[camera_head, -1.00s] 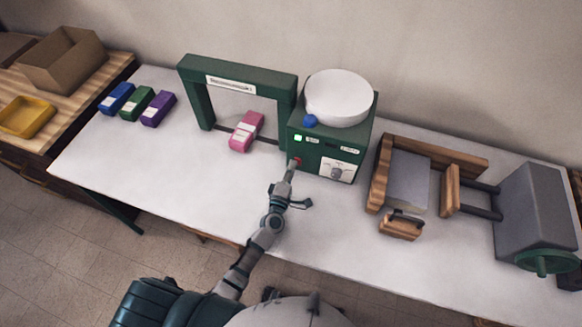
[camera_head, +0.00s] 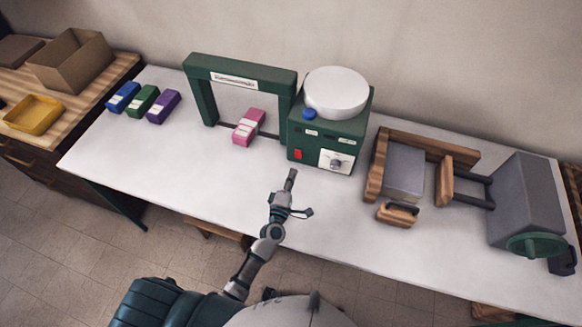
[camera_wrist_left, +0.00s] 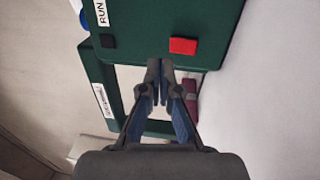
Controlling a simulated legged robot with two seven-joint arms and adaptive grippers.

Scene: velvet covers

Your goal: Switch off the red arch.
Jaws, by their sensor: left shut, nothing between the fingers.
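A green arch (camera_head: 240,75) with a white label stands at the back of the table; I see no red arch. It joins a green control box (camera_head: 349,130) on its right. The box front has a red switch (camera_head: 298,154), a white dial plate (camera_head: 337,160) and a blue knob (camera_head: 309,113) on top. In the left wrist view the red switch (camera_wrist_left: 183,46) and a dark, unlit lamp (camera_wrist_left: 108,41) show on the box. My left gripper (camera_head: 291,174) is shut and empty, in front of the box and apart from the switch. My right gripper is not in view.
A pink block (camera_head: 248,127) lies under the arch. A white bowl (camera_head: 337,92) sits on the box. Blue, green and purple blocks (camera_head: 163,107) lie at the left. The table front is clear.

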